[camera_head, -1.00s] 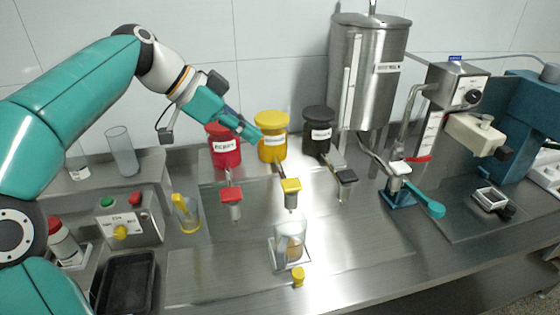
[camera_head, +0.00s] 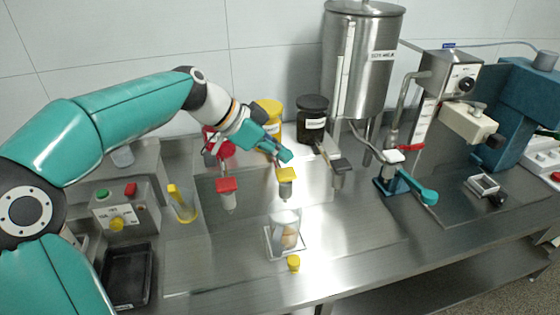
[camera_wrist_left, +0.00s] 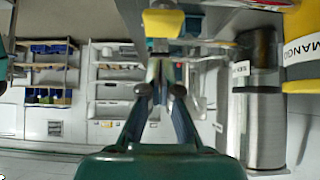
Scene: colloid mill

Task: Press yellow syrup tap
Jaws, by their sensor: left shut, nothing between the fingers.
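The yellow syrup tap (camera_head: 287,175) sticks out in front of the yellow syrup jar (camera_head: 270,112), between a red and a black tap. My left gripper (camera_head: 287,156) is shut and empty, with its tips just above and behind the yellow tap's top; I cannot tell whether they touch it. In the left wrist view the shut fingertips (camera_wrist_left: 160,72) point toward a yellow block (camera_wrist_left: 163,22), which looks like the tap's cap. Below the tap a clear cup (camera_head: 286,230) with brownish contents stands on a small square tray (camera_head: 268,243). My right gripper is not in view.
The red tap (camera_head: 227,185) is left of the yellow one, and the black tap (camera_head: 340,165) is right. A small yellow knob (camera_head: 293,263) is in front of the cup. A steel tank (camera_head: 362,60) stands behind. The front counter is mostly clear.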

